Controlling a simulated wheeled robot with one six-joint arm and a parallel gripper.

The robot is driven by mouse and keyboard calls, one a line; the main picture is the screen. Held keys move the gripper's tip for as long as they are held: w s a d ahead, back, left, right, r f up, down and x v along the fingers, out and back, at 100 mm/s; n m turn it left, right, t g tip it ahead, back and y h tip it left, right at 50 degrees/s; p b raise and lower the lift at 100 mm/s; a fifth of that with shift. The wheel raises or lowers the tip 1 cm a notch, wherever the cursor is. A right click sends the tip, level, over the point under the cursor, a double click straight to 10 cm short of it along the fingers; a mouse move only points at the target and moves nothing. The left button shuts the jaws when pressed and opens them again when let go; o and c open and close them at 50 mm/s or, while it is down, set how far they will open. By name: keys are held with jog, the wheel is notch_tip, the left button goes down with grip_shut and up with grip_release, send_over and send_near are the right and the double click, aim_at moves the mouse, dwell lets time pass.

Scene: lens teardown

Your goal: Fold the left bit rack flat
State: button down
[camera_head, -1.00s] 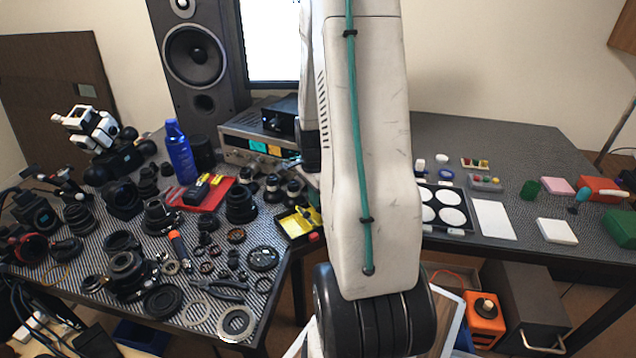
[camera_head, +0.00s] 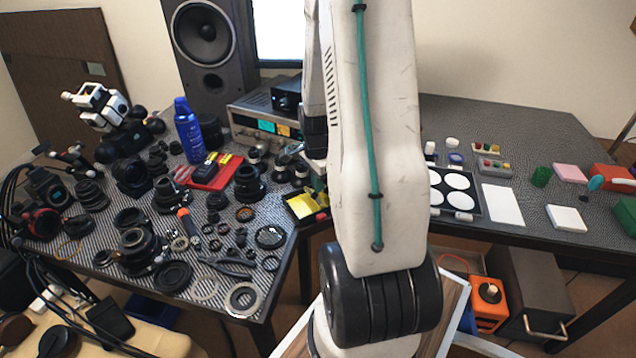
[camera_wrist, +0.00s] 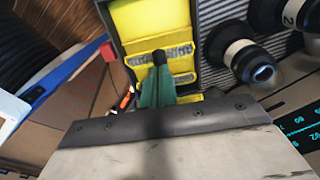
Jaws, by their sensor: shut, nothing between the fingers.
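The open yellow bit case (camera_head: 300,206) lies at the right edge of the left table in the head view, partly shaded and close beside my arm. In the wrist view the yellow case (camera_wrist: 150,18) fills the upper middle, inside a dark frame. Grey speckled strips, which look like bit racks, cross it: one left (camera_wrist: 138,58) of my fingertip and one right (camera_wrist: 186,78). I cannot tell whether either stands up or lies flat. My gripper (camera_wrist: 158,58), teal with a black tip, is shut and empty over the case, between the strips. Contact is unclear.
In the wrist view, lens barrels (camera_wrist: 240,58) stand close right of the case, and an amplifier with a lit display (camera_wrist: 300,122) is at lower right. Lens parts crowd the left table. A red tray (camera_head: 215,172) and blue spray can (camera_head: 187,130) stand behind.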

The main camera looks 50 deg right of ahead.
jog(key=shift+w+a+f, duration=0.15)
jog(key=shift+w+a, duration=0.1)
jog(key=shift+a, duration=0.4)
jog(key=shift+w+a+f, duration=0.15)
jog(key=shift+a, duration=0.2)
jog(key=shift+w+a+f, duration=0.2)
jog(key=shift+a+f, duration=0.15)
jog(key=shift+a, duration=0.1)
jog(key=shift+w+a+f, duration=0.15)
jog(key=shift+a+f, duration=0.15)
jog(key=shift+a, duration=0.15)
dwell(1.3)
jog(key=r, duration=0.2)
jog(key=d+r, duration=0.1)
jog(key=r, duration=0.1)
jog(key=shift+s+r, duration=0.1)
jog(key=shift+r, duration=0.15)
jog(key=w+a+r, duration=0.1)
jog(key=a+r, duration=0.3)
jog(key=r, duration=0.4)
jog(key=shift+w, duration=0.25)
jog(key=shift+r, duration=0.1)
